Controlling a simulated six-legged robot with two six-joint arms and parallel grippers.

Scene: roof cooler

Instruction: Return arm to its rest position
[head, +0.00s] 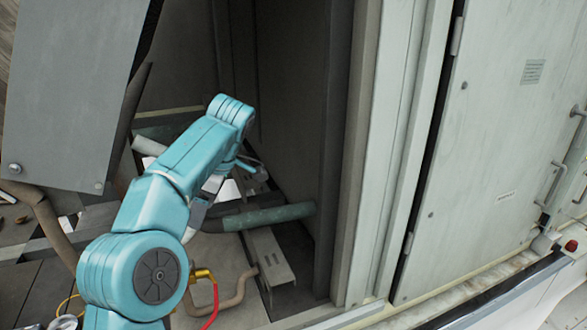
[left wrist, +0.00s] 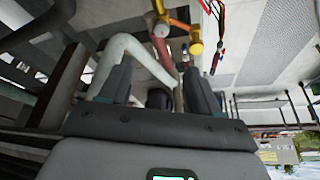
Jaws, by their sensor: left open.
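My left arm (head: 165,190) is teal and comes in from the lower left in the head view. It rises to a bent joint in front of an open cabinet bay, and its wrist hangs down from there. My left gripper (head: 203,205) is partly hidden behind the forearm, low in the bay. In the left wrist view my left gripper (left wrist: 156,92) has its two dark fingers apart. Pipes show beyond the fingers, and I see nothing held. My right gripper is in neither view.
A grey panel (head: 70,90) stands tilted at the left. A green pipe (head: 268,216), a metal channel (head: 270,262) and a red hose (head: 213,305) lie near the gripper. A closed pale door (head: 490,150) is at the right. A yellow valve fitting (left wrist: 180,32) shows in the wrist view.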

